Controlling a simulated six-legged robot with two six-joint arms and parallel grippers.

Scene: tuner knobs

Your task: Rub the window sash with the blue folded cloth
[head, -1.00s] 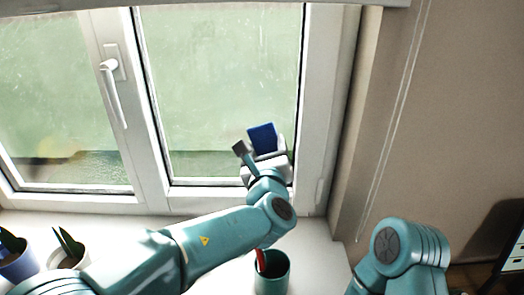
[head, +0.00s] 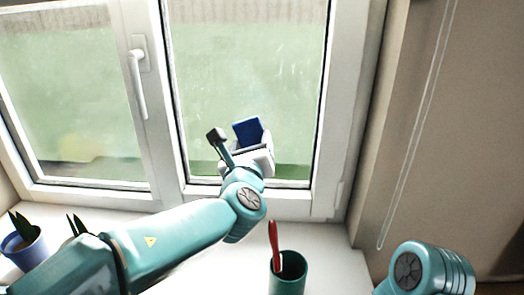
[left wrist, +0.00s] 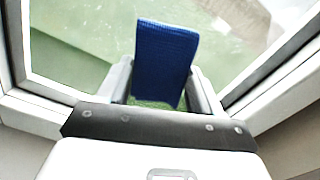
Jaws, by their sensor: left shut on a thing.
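The blue folded cloth (head: 249,132) is held upright in my left gripper (head: 246,150), in front of the lower part of the right-hand window pane. In the left wrist view the cloth (left wrist: 166,62) stands between the two fingers of the left gripper (left wrist: 162,88), with the glass behind it. I cannot tell whether the cloth touches the glass. The white window sash (head: 171,110) frames the pane; its frame also shows at the right in the left wrist view (left wrist: 275,72). My right arm shows at the lower right, but its gripper is out of view.
A teal cup (head: 289,277) with a red toothbrush-like item (head: 275,245) stands on the white sill (head: 330,240). A blue plant pot (head: 24,248) stands at the far left. A white window handle (head: 137,82) sticks out left of the pane. A cord (head: 420,110) hangs at right.

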